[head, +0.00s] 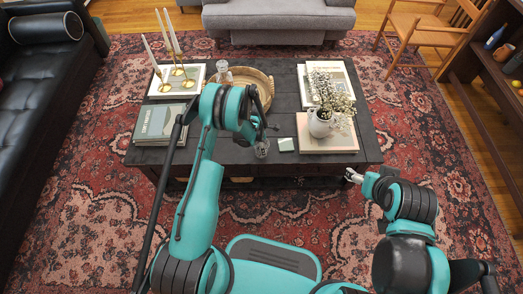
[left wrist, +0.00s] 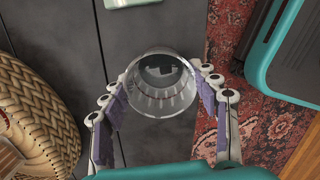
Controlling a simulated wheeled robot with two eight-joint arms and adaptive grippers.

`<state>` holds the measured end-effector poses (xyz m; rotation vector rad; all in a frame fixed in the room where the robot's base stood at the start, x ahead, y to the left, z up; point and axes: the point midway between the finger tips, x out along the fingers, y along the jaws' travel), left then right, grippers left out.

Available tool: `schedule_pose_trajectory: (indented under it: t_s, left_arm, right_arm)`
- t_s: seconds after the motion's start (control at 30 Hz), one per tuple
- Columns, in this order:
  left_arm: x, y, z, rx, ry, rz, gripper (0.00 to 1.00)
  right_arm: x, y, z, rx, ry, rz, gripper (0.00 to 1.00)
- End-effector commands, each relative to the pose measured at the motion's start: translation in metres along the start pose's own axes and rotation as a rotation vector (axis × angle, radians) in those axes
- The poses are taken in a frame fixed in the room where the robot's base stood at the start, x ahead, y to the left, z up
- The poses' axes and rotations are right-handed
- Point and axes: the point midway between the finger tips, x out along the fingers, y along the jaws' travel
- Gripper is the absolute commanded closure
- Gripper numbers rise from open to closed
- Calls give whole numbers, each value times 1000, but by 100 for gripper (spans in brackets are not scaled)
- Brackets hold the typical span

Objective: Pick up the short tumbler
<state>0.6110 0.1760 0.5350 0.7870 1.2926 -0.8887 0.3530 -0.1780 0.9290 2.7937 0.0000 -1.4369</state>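The short tumbler (head: 262,148) is clear ribbed glass on the dark coffee table, near its front edge. In the left wrist view the tumbler (left wrist: 160,88) sits between the two fingers of my left gripper (left wrist: 162,82), one finger on each side. The finger pads are very close to the glass walls; I cannot tell whether they press on it. In the head view my left gripper (head: 262,138) reaches down over the tumbler, partly hidden by its own arm. My right gripper (head: 350,175) is low by the table's front right corner, too small to read its opening.
On the table (head: 222,157) are a woven tray (head: 266,84), a glass decanter (head: 224,73), brass candlesticks (head: 178,75), books (head: 160,123), a white pot with a plant (head: 321,123), and a pale green coaster (head: 286,144) right of the tumbler. A sofa (head: 278,14) stands behind.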

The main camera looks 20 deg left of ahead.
Motion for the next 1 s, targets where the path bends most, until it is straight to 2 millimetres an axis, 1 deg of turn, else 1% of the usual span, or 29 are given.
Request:
schedule_pose_trajectory:
  t_s: [0.03, 0.07, 0.33, 0.43, 0.57, 0.73, 0.77, 1.0]
  left_arm:
    - [0, 0, 0, 0, 0, 0, 70]
    - [0, 0, 0, 0, 0, 0, 78]
    - [0, 0, 0, 0, 0, 0, 78]
    - [-4, 0, 1, 0, 0, 0, 78]
    - [-17, 0, 2, 0, 0, 0, 78]
    - [-48, -1, 7, 1, 0, 0, 78]
    - [-49, -7, 14, 5, 0, 0, 78]
    - [-78, -46, 61, 6, 0, 0, 78]
  right_arm:
    - [0, 0, 0, 0, 0, 0, 28]
    - [0, 0, 0, 0, 0, 0, 28]
    - [0, 0, 0, 0, 0, 0, 28]
    - [-2, 0, -1, 0, 0, 0, 28]
    - [-8, 0, -6, 0, 0, 0, 28]
    - [-22, 0, -15, 0, 0, 0, 28]
    - [-23, 0, -16, 0, 0, 0, 28]
    - [-40, 0, -28, 0, 0, 0, 28]
